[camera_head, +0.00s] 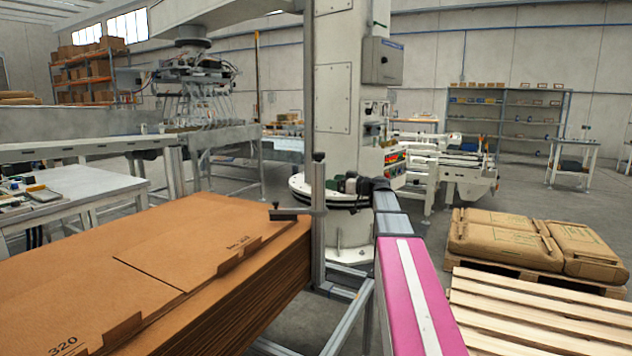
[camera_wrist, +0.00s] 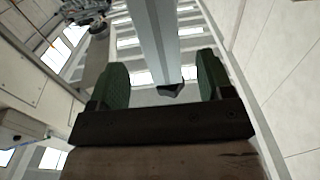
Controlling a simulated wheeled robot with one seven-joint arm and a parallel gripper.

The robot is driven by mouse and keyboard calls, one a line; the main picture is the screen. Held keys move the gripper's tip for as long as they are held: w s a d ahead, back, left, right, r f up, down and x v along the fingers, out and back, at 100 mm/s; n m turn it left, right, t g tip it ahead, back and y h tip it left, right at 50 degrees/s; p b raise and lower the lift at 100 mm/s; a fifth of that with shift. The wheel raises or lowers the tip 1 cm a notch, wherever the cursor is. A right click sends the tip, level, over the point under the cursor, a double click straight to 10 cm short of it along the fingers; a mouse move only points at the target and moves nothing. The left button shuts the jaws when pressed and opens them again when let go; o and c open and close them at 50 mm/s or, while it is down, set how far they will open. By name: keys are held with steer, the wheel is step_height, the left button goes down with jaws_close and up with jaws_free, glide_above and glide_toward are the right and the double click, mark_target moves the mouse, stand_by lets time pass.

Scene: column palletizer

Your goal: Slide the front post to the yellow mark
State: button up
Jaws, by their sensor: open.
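The front post (camera_head: 318,225) is an upright grey metal profile at the near right corner of the cardboard stack, with a dark clamp and short flat bar (camera_head: 288,213) on its left side. My gripper (camera_head: 337,184), with green finger pads, is at the post's right side, at about its upper part. In the wrist view, my gripper (camera_wrist: 162,78) is open, and the grey post (camera_wrist: 155,40) shows between the two green pads with gaps on both sides. I cannot make out the yellow mark in either view.
The brown cardboard stack (camera_head: 200,240) fills the left foreground, close to the post. A white column (camera_head: 340,110) stands behind. A wooden pallet (camera_head: 540,310) and a pallet with brown sacks (camera_head: 500,240) are at the right. Metal frame rails (camera_head: 350,320) run low near the post.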

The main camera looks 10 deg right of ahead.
mark_target(316, 179)
steer(key=x, duration=0.8)
steer(key=shift+w+a, duration=0.1)
steer(key=shift+a, duration=0.05)
steer(key=shift+c, duration=0.3)
steer(key=c, duration=1.2)
steer(key=v, duration=1.2)
steer(key=shift+f, duration=0.1)
steer(key=o, duration=1.3)
steer(key=shift+d, duration=0.25)
steer(key=shift+c, duration=0.2)
steer(key=shift+s, duration=0.2)
steer(key=v, duration=1)
steer(key=shift+s+d, duration=0.25)
steer(key=shift+d, duration=0.05)
